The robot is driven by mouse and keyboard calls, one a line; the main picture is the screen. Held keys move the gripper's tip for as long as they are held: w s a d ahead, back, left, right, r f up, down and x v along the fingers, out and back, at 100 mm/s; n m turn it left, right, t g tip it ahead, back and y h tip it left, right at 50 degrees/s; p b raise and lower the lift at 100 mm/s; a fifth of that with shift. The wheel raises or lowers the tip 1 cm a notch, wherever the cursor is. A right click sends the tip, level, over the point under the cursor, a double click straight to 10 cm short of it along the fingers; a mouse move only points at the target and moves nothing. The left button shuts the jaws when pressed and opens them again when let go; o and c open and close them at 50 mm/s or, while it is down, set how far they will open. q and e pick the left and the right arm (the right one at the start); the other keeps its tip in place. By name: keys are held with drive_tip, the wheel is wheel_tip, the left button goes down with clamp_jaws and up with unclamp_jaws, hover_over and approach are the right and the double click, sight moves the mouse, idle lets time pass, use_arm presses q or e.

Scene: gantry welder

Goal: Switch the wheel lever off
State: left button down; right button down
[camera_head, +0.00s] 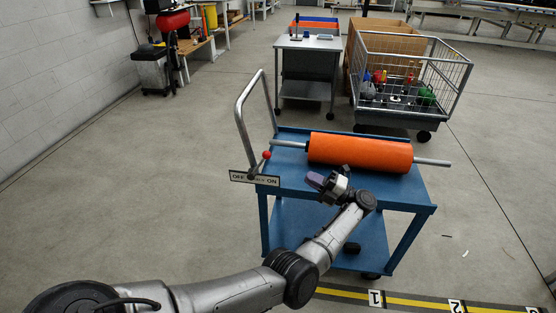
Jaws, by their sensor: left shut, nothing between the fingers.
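The wheel lever (266,155) is a short dark stick with a red ball on top, at the left front corner of a blue cart (293,183). It leans to the right, toward the ON side of its white plate (239,176), which reads OFF at left and ON at right. The lever's foot covers the middle of the plate. My left gripper (313,180) is shut and empty, pointing left over the cart's front edge. It is to the right of the lever and apart from it. My right gripper is out of view.
An orange roller (359,153) on a metal bar lies across the cart top, just behind my left gripper. A grey push handle (240,110) rises at the cart's left. A wire basket trolley (452,93) and a grey table (308,43) stand behind. Floor left of the cart is clear.

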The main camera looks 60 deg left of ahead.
use_arm(q)
drive_tip(key=b+x, duration=0.2)
drive_tip(key=x, duration=0.9)
drive_tip(key=shift+s+a+r, duration=0.2)
drive_tip(key=shift+a, duration=0.1)
drive_tip(key=shift+r, duration=0.15)
